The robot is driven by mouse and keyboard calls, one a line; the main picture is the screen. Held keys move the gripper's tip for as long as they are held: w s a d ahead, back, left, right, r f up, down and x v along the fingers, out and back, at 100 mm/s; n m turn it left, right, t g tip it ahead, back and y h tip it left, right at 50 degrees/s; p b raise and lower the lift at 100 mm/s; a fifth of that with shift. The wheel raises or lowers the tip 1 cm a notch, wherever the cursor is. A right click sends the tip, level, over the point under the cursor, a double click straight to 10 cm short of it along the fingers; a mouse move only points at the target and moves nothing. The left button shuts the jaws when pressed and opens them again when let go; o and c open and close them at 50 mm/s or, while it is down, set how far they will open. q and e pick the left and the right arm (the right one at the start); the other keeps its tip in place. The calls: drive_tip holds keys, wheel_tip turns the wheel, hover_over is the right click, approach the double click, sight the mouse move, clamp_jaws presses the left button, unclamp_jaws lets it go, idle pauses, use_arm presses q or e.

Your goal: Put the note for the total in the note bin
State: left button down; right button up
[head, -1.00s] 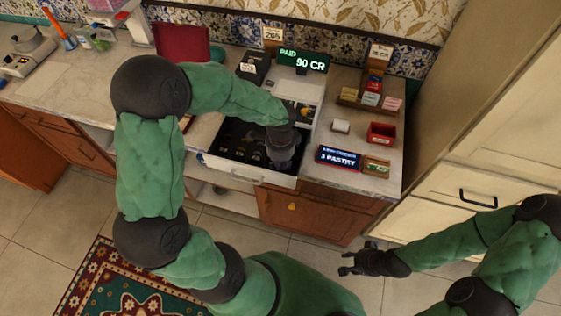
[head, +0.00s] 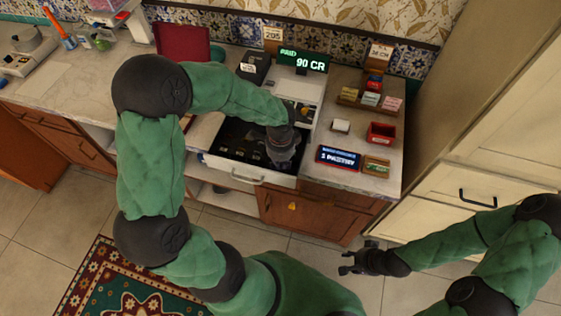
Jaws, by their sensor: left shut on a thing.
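My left gripper (head: 284,163) points down into the right part of the open cash drawer (head: 248,175). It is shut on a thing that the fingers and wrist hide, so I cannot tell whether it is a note. The drawer has dark compartments, and small items in them are too dim to make out. The register display (head: 303,60) reads PAID 90 CR. A red open-topped bin (head: 381,133) stands on the counter to the right; I cannot tell if it is the note bin. My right gripper (head: 346,262) is open and empty, in front of the cabinets above the floor.
A blue-lit sign (head: 339,156) reading 3 PASTRY and a small green box (head: 376,167) stand at the counter's front right. A wooden rack (head: 370,103) with coloured cards is behind the red bin. A small white block (head: 341,126) sits left of the bin.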

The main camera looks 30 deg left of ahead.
use_arm(q)
drive_tip(key=c, duration=1.3)
unclamp_jaws()
drive_tip(key=shift+c, duration=0.2)
drive_tip(key=shift+o, duration=0.3)
drive_tip(key=o, duration=0.3)
drive_tip(key=shift+o, duration=0.2)
wheel_tip(320, 180, up, 7)
drive_tip(key=p, duration=0.6)
